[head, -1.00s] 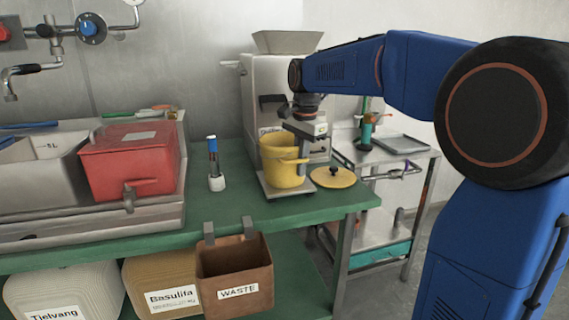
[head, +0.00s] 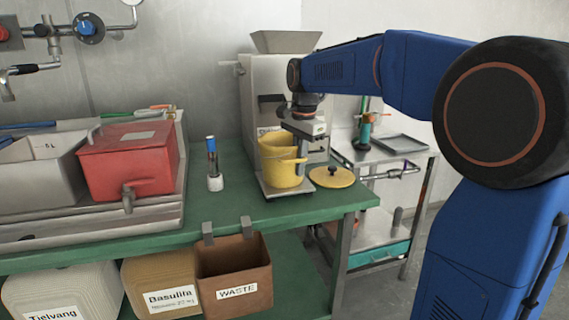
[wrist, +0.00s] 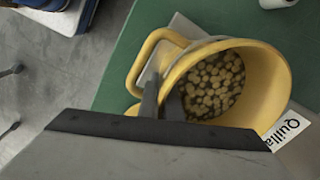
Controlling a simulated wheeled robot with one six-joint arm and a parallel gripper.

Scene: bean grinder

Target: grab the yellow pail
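The yellow pail (head: 277,172) stands upright on the grey base plate of the grinder (head: 262,90), its handle towards the right. My gripper (head: 304,141) reaches down from above at the pail's right rim. In the wrist view the pail (wrist: 262,80) is open at the top and holds pale beans or pellets (wrist: 213,82). There my gripper's dark fingers (wrist: 160,103) straddle the pail wall near the handle, one inside and one outside. They sit close together and look shut on the wall; the lower contact is hidden.
A yellow lid with a black knob (head: 332,177) lies right of the pail. A small blue-topped tool in a white holder (head: 213,165) stands to the left. A brown waste bin (head: 236,272) hangs on the front edge of the green table (head: 235,210).

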